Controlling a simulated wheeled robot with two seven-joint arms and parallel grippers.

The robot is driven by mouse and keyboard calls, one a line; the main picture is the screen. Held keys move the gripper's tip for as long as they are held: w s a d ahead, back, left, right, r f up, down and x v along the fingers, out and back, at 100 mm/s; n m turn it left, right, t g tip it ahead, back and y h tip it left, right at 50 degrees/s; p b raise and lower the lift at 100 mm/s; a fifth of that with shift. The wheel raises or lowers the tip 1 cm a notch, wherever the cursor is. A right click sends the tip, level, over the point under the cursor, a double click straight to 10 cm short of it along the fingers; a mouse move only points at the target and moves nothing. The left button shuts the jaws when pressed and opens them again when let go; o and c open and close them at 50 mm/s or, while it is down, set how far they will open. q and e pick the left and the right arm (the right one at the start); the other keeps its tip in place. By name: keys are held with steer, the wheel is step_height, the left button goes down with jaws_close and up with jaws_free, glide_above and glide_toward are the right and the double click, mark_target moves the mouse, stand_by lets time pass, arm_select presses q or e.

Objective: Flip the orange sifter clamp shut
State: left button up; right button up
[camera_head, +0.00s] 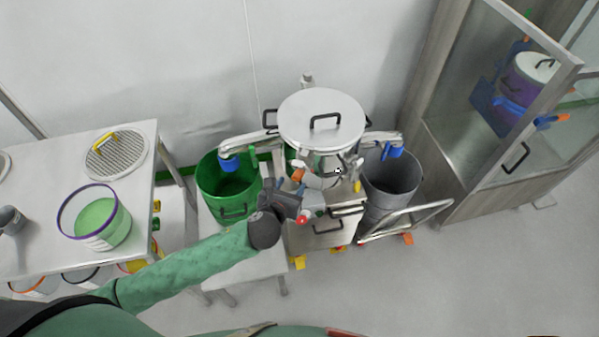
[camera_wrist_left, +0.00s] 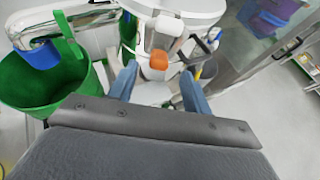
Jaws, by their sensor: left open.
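The orange sifter clamp (camera_head: 298,175) is a small orange tab at the front of the round steel sifter (camera_head: 322,120). In the left wrist view the orange clamp (camera_wrist_left: 158,60) sits below the sifter's rim, on a pale fitting. My left gripper (camera_head: 309,196) is just in front of the sifter. In the left wrist view its two blue-grey fingers (camera_wrist_left: 158,76) are apart, with the clamp framed between and beyond them. I cannot tell whether they touch it. My right gripper does not show.
A green bucket (camera_head: 227,188) stands left of the sifter and a grey bucket (camera_head: 391,182) right of it, each near a blue-ended arm. A white table (camera_head: 140,190) is on the left. A glass-door cabinet (camera_head: 480,140) is on the right.

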mark_target(295, 178)
arm_select(q)
steer(key=p+x, duration=0.3)
steer(key=x, duration=0.3)
steer(key=shift+w+d, duration=0.1)
steer(key=shift+w, duration=0.25)
steer(key=shift+w+f, duration=0.15)
steer(key=shift+w, duration=0.1)
steer(key=shift+d, duration=0.1)
steer(key=shift+c, duration=0.2)
jaws_close()
